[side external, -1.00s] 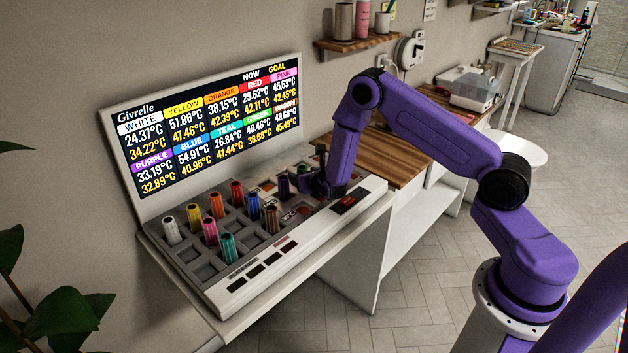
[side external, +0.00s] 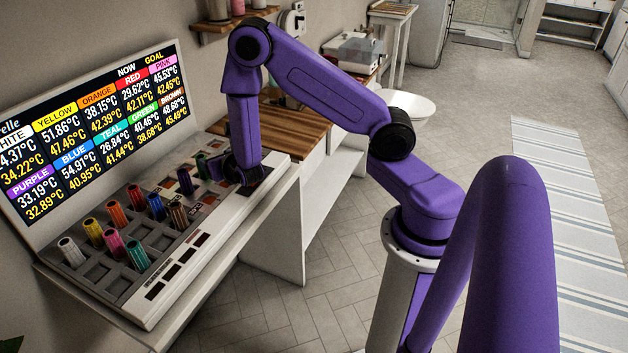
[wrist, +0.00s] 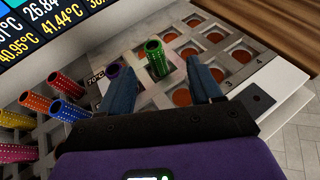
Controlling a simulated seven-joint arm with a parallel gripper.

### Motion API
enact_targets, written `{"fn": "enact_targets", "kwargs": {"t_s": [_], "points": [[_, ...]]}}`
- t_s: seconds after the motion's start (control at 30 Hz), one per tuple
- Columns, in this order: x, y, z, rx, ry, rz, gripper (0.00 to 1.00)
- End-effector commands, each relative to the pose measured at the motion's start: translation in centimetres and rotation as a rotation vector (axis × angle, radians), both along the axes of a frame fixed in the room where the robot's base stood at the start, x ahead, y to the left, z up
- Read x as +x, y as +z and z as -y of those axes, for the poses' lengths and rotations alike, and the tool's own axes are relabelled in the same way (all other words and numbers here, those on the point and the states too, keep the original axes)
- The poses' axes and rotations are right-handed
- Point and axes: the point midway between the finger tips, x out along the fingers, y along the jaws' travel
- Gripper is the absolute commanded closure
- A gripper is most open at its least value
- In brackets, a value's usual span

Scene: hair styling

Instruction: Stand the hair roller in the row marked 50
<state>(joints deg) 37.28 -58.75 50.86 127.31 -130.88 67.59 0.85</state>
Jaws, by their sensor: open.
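My gripper (wrist: 160,68) is open, its two blue fingers pointing at the heater tray. A green hair roller (wrist: 157,58) stands in the tray ahead of the gap between the fingers; I cannot tell if they touch it. It also shows in the side external view (side external: 201,165), left of my gripper (side external: 238,170). The tray (side external: 150,318) has rows of square holes, some with orange bottoms. A 70°C label (wrist: 97,76) is readable near the left finger; I cannot make out a 50 mark.
Several other rollers stand at the left of the tray, among them white (side external: 71,251), pink (side external: 113,243) and teal (side external: 137,255). A screen (side external: 95,125) of temperatures rises behind the tray. Empty orange-bottomed holes (wrist: 181,97) lie around the fingers. A wooden counter (side external: 285,130) adjoins the tray.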

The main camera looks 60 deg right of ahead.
Motion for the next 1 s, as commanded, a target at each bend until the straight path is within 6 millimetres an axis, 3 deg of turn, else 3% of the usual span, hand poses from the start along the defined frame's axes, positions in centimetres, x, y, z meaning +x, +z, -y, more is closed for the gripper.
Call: {"fn": "enact_targets", "kwargs": {"t_s": [0.2, 0.4, 0.67, 1.0], "points": [[-3.6, 6.0, 0.0, 0.139, -0.259, 0.093, 0.36], [-9.2, 9.2, -0.5, 0.342, -0.506, 0.123, 0.36], [-17.9, 10.7, -2.9, 0.67, -0.801, 0.061, 0.36], [-30.2, 11.5, -8.5, 1.1, -1.144, -0.219, 0.36]]}}
